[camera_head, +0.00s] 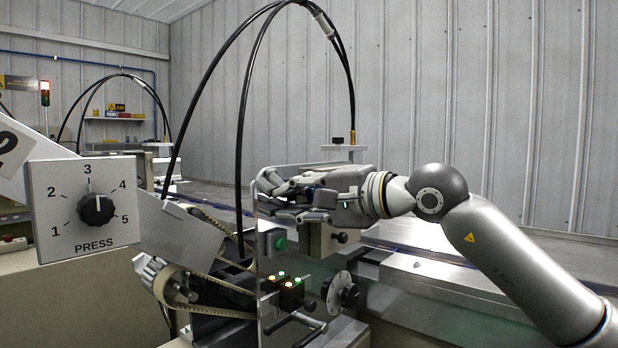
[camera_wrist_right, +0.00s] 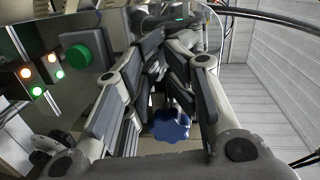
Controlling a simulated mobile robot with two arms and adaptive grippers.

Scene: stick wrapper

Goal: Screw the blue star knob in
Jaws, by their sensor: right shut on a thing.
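The blue star knob (camera_wrist_right: 170,125) shows in the right wrist view, between the two fingers of my right gripper (camera_wrist_right: 166,50), towards the palm side. My right gripper (camera_head: 268,197) reaches in from the right in the head view, at the upper part of the machine, and its fingers are closed in on the knob. The fingers hide part of the knob in the wrist view. In the head view the knob cannot be made out behind the gripper. How deep its thread sits cannot be seen. My left gripper is not in view.
A green button (camera_head: 279,243) and a small panel with lit buttons (camera_head: 291,293) sit close below the gripper. Black hoses (camera_head: 240,130) arch overhead. A PRESS dial (camera_head: 96,209) is at left.

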